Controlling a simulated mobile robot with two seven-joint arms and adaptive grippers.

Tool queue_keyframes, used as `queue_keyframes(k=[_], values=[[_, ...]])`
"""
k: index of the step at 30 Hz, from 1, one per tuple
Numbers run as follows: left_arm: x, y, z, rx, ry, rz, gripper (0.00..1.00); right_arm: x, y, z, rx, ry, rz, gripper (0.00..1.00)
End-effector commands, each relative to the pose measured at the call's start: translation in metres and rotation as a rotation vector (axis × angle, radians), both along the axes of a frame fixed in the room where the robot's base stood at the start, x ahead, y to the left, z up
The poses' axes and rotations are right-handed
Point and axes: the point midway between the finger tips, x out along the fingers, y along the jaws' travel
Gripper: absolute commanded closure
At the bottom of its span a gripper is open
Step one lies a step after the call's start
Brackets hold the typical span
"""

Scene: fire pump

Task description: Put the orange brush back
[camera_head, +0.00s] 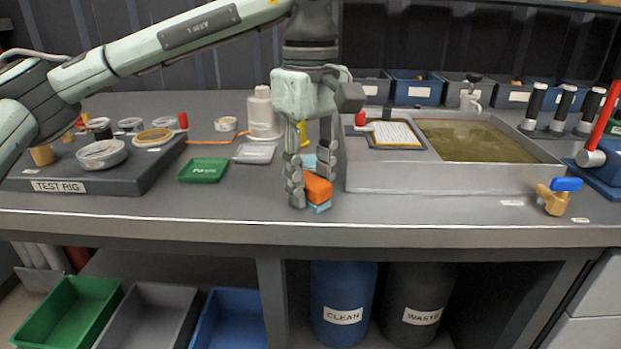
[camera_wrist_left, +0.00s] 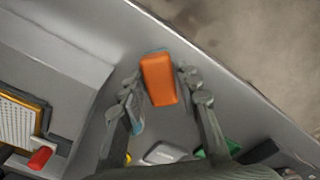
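The orange brush (camera_head: 318,188) is a small orange block with a light blue underside, near the front edge of the grey workbench. It also shows in the left wrist view (camera_wrist_left: 159,80). My left gripper (camera_head: 311,187) points down with one finger on each side of the brush. In the left wrist view the fingertips (camera_wrist_left: 160,78) lie close along both sides of it. I cannot tell whether they press on it or leave a narrow gap. Another light blue piece (camera_head: 309,161) lies behind the fingers, partly hidden. My right gripper is not in view.
A grey basin of murky liquid (camera_head: 470,140) with a raised rim stands right of the gripper. A green tray (camera_head: 203,170), a grey tray (camera_head: 255,153) and a white bottle (camera_head: 262,115) are to the left. The front bench strip is mostly clear.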

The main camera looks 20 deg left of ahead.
Motion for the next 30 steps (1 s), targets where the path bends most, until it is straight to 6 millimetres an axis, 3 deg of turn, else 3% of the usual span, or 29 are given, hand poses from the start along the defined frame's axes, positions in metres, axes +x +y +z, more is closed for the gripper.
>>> queue_keyframes(k=[3,13,15,26,30], values=[[0.0,0.0,0.0,0.0,0.0,0.0,0.53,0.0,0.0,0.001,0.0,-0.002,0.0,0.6],[0.0,0.0,0.004,0.0,0.0,0.0,0.53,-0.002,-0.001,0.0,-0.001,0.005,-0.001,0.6],[0.0,0.0,0.009,-0.001,-0.002,0.0,0.53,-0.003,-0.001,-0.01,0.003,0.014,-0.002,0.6],[0.001,0.0,0.086,-0.001,-0.003,0.0,0.53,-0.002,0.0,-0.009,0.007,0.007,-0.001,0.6],[0.0,0.0,0.11,0.001,-0.003,-0.002,0.53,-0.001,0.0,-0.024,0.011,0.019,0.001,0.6]])
